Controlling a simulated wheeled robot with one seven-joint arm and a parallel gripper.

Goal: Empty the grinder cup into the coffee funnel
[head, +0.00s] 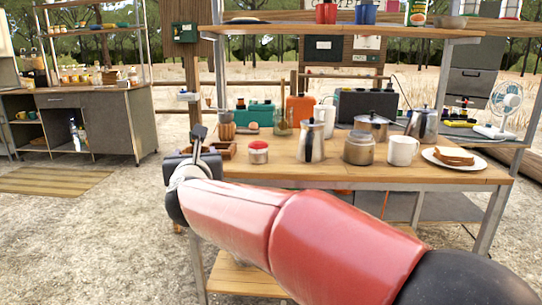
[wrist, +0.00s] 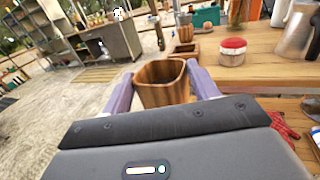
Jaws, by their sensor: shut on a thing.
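A wooden, square-mouthed cup (wrist: 161,92), apparently the grinder cup, sits between the two fingers of my gripper (wrist: 160,80) in the wrist view. The fingers are shut on its sides. It looks about upright, and its contents cannot be made out. In the head view my gripper (head: 200,137) is at the left end of the wooden table (head: 455,178), and I cannot make out the cup there. I cannot identify the coffee funnel for certain. A glass vessel (head: 283,122) stands towards the table's back, left of the middle.
A red-lidded jar (head: 258,153) stands near the front edge, right of my gripper; it also shows in the wrist view (wrist: 232,52). A brown cup-like item (head: 227,127) stands behind. A metal pot (head: 311,142), canister (head: 358,148) and white mug (head: 402,150) crowd the right.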

